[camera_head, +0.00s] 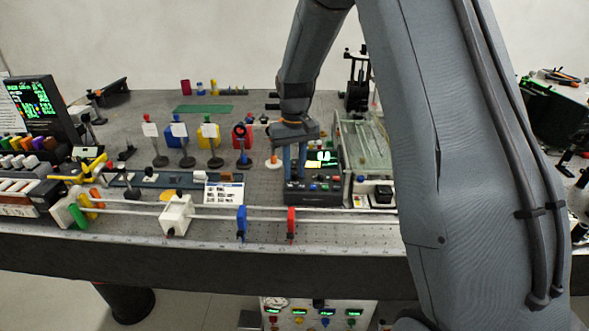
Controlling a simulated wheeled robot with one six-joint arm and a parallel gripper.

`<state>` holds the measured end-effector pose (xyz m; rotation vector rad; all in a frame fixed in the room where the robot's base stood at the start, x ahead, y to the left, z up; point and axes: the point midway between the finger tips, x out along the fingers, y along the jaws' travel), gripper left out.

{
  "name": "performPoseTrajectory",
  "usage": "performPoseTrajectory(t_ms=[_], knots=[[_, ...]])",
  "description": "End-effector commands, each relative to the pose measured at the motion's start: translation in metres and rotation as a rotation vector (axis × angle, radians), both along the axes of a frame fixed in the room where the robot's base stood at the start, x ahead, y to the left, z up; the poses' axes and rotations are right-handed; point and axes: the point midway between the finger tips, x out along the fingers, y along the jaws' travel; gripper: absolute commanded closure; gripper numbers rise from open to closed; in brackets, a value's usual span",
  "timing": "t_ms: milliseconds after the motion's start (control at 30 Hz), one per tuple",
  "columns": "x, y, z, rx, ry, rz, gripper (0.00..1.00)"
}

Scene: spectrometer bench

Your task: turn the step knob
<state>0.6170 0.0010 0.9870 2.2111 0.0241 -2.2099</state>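My gripper (295,178) points down over the left part of a dark control box (318,198) near the middle of the bench. Its two blue-grey fingers are apart, with a narrow gap between them. Their tips reach the box's top. I cannot see whether they touch or hold a knob there.
A glass-topped case (362,145) stands right of the box. Several card holders stand to the left. My arm hides much of the right side.

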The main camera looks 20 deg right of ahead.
Motion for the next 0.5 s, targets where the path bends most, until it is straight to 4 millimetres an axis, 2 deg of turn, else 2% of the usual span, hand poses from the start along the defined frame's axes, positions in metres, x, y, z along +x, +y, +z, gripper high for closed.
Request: performPoseTrajectory(t_ms=[167,500], knots=[[0.002,0.0,0.017,0.0,-0.005,0.0,0.76],[0.001,0.0,0.068,0.0,-0.003,0.0,0.76]])
